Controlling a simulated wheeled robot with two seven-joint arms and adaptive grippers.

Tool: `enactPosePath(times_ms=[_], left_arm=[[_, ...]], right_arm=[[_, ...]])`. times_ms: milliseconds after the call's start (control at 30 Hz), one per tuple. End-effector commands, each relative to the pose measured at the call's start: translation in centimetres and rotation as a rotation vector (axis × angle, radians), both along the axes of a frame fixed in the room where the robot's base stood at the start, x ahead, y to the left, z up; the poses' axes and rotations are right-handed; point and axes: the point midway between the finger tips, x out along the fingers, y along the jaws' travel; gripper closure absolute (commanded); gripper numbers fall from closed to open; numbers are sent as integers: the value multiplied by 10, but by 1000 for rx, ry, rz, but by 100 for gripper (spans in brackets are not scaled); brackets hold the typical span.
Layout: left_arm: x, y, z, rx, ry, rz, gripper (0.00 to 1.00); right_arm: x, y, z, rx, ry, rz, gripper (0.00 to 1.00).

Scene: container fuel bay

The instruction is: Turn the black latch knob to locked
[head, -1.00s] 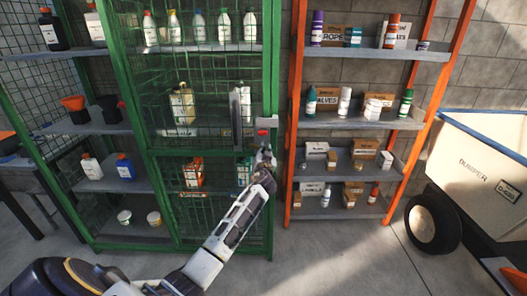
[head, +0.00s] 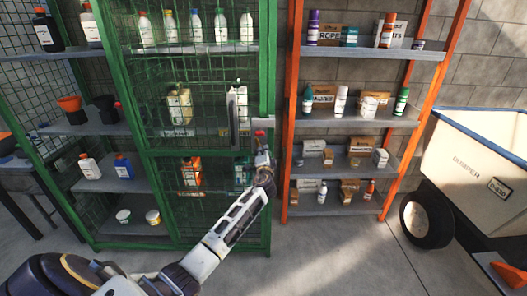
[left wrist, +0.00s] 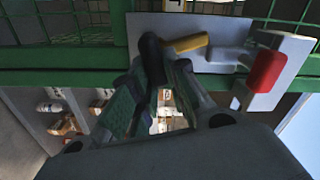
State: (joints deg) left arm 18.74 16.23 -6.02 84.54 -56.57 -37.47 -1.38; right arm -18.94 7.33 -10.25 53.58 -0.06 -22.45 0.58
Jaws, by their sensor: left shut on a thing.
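The black latch knob (left wrist: 152,60) shows in the left wrist view, between the fingertips of my left gripper (left wrist: 155,80). A yellow bar (left wrist: 185,43) sticks out to the right beside it, in front of a grey latch plate (left wrist: 225,25). A red-tipped piece (left wrist: 267,71) is further right on the plate. In the head view my left gripper (head: 263,160) is at the right edge of the green mesh cage (head: 148,190), just below the grey plate (head: 263,124). It is shut on the knob, mostly hidden there. My right gripper is not in view.
A grey vertical handle (head: 233,118) is on the cage door, just left of my gripper. An orange-framed shelf (head: 291,140) with bottles and boxes stands close on the right. A cream dumper (head: 480,165) is further right. The floor between is clear.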

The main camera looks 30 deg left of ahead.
Motion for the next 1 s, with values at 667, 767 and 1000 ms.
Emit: enactPosePath(times_ms=[667, 767, 1000], left_arm=[[1, -1, -7, 283, 173, -1, 100], [1, -1, -7, 287, 175, -1, 100], [0, -2, -7, 286, 176, -1, 100]], right_arm=[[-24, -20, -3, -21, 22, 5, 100], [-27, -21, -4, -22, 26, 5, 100], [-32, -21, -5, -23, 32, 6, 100]])
